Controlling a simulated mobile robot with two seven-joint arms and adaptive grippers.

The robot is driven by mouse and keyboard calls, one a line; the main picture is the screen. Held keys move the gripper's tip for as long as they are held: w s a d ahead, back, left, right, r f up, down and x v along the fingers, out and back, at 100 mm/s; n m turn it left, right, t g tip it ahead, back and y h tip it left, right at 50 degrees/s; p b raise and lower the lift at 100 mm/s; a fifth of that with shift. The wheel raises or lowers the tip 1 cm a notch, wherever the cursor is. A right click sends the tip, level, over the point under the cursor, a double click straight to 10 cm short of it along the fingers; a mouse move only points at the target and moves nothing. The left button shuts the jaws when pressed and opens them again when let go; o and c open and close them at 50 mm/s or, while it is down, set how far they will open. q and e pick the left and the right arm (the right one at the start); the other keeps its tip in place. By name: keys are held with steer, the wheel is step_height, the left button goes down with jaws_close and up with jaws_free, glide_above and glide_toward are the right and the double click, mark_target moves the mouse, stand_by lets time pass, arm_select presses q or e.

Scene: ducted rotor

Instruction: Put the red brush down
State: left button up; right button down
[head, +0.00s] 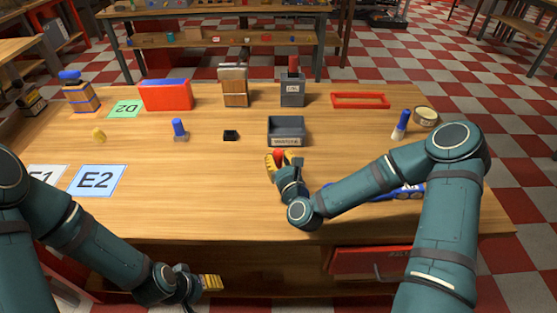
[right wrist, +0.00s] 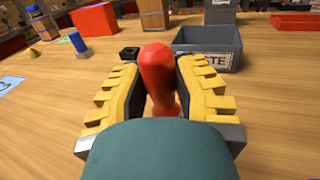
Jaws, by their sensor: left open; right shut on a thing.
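The red brush (right wrist: 157,72) is between the yellow pads of my right gripper (right wrist: 155,85), which is shut on it. In the head view only a bit of red shows at my right gripper (head: 284,160), just in front of the grey labelled bin (head: 286,133). The brush's lower end is hidden, so I cannot tell whether it touches the table (head: 220,205). My left gripper (head: 211,282) is open and empty, low at the table's front edge.
A small black block (head: 230,135) and a blue-topped piece (head: 180,130) stand left of the bin. A red box (head: 166,95), a grey holder (head: 292,92) and a red frame (head: 360,100) line the back. A blue object (head: 405,192) lies partly behind my right arm. The middle left is clear.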

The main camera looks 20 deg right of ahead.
steer(key=shift+f, duration=0.1)
steer(key=c, duration=0.8)
jaws_free()
steer(key=s, duration=0.5)
steer(key=s+p, duration=0.1)
steer(key=s, duration=0.3)
steer(key=shift+s+d, duration=0.2)
steer(key=shift+s, duration=0.15)
steer(key=shift+s+r+p, duration=0.3)
steer(key=shift+s+p, duration=0.2)
steer(key=shift+p, duration=0.75)
steer(key=shift+s+f+p, duration=0.15)
steer(key=shift+s+p, duration=0.5)
steer(key=shift+p, duration=0.1)
